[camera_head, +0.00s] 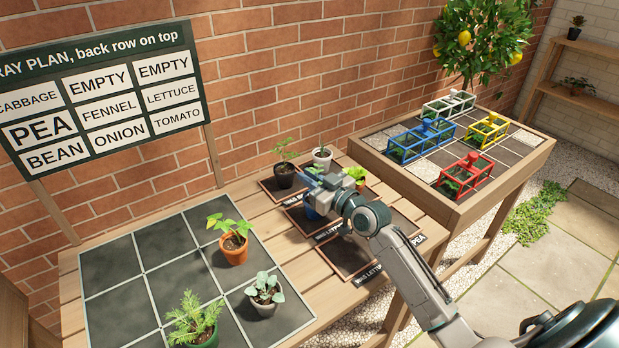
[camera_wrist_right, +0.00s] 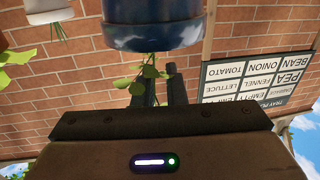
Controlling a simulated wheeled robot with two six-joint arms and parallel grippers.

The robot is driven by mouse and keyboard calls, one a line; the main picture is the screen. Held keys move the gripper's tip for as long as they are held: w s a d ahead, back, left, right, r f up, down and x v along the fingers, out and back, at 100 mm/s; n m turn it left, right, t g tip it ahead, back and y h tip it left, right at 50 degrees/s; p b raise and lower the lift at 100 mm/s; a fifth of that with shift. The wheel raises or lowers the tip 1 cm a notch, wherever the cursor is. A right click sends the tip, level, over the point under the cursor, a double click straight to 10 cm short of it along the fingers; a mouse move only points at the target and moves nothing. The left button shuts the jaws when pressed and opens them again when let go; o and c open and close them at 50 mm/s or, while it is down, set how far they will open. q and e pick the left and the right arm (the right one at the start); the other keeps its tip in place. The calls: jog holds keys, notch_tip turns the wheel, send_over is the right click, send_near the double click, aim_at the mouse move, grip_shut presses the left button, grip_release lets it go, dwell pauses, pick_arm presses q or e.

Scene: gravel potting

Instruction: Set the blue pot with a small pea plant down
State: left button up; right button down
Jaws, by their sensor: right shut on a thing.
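My right gripper (camera_head: 318,186) is shut on the blue pot (camera_head: 311,212), at the group of dark mats on the right of the wooden bench. The arm hides most of the pot in the head view. In the right wrist view, which is upside down, the blue pot (camera_wrist_right: 150,25) fills the top middle, with green leaves (camera_wrist_right: 145,77) of its plant between the dark fingers (camera_wrist_right: 160,88). I cannot tell whether the pot's base touches a mat. My left gripper is not in view.
The black gridded tray (camera_head: 120,285) holds an orange pot (camera_head: 234,250), a grey pot (camera_head: 264,302) and a green pot (camera_head: 200,335). A black pot (camera_head: 284,175) and a white pot (camera_head: 322,159) stand behind my gripper. A sign (camera_head: 100,95) lists the tray plan. Coloured frames stand on a second table (camera_head: 490,198).

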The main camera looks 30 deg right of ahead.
dwell(0.3)
jog(key=shift+f, duration=0.1)
jog(key=c, duration=1.5)
grip_release()
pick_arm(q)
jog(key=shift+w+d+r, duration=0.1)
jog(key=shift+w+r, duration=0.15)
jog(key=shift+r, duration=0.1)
